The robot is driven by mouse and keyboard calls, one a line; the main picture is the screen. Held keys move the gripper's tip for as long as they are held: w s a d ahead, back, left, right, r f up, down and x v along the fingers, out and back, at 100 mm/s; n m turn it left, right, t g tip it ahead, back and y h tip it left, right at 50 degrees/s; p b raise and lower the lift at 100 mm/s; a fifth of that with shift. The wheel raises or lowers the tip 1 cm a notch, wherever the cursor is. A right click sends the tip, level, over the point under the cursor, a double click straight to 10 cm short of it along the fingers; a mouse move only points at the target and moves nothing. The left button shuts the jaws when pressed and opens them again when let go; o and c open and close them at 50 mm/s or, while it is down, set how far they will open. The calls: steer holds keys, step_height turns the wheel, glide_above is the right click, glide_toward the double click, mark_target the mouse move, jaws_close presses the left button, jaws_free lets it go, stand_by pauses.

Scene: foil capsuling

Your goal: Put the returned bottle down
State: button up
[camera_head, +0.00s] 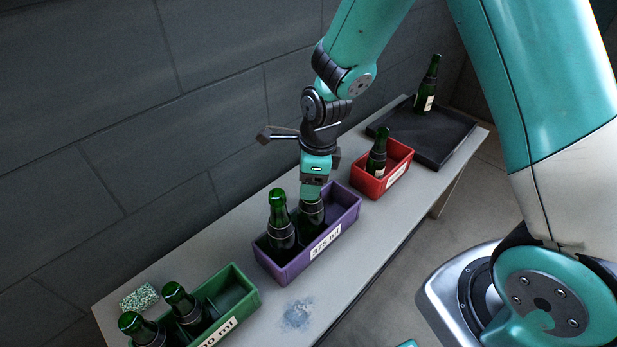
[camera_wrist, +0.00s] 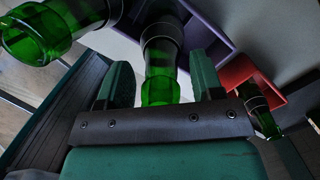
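A dark green bottle (camera_head: 312,215) stands in the purple crate (camera_head: 322,238), in its middle part. My gripper (camera_head: 312,190) is directly over this bottle, at its neck. In the wrist view the bottle's green neck (camera_wrist: 160,68) lies between my two fingers (camera_wrist: 163,84), with a narrow gap on each side, so the gripper looks open around it. A second green bottle (camera_head: 280,225) stands to its left in the same crate; its neck also shows at top left in the wrist view (camera_wrist: 35,35). The bottle's base is hidden by the crate wall.
A red crate (camera_head: 396,176) with one bottle (camera_head: 377,153) is to the right. Beyond it a black tray (camera_head: 455,135) holds a bottle (camera_head: 427,84). A green crate (camera_head: 240,298) with two bottles and a speckled block (camera_head: 139,298) are at lower left. A bluish stain (camera_head: 298,314) marks the table.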

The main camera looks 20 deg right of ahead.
steer(key=r, duration=0.3)
steer(key=d+r+p, duration=0.1)
steer(key=r, duration=0.7)
steer(key=shift+s+d+p, duration=0.25)
steer(key=shift+s+p, duration=0.05)
steer(key=shift+s+r, duration=0.15)
steer(key=shift+r, duration=0.55)
steer(key=s+a+r+n+y, duration=0.1)
steer(key=s+a+r+n, duration=0.1)
steer(key=s+n, duration=0.4)
steer(key=s+a+r+n, duration=0.2)
steer(key=s+r+n, duration=0.3)
steer(key=n, duration=0.8)
steer(key=s+a+r+n+y, duration=0.1)
steer(key=s+a+r+n, duration=0.1)
steer(key=s+n, duration=0.6)
steer(key=r+n, duration=0.1)
steer(key=n, duration=0.1)
steer(key=shift+s+r+n+g+y, duration=0.2)
steer(key=shift+n+g+y, duration=0.1)
steer(key=shift+g, duration=0.1)
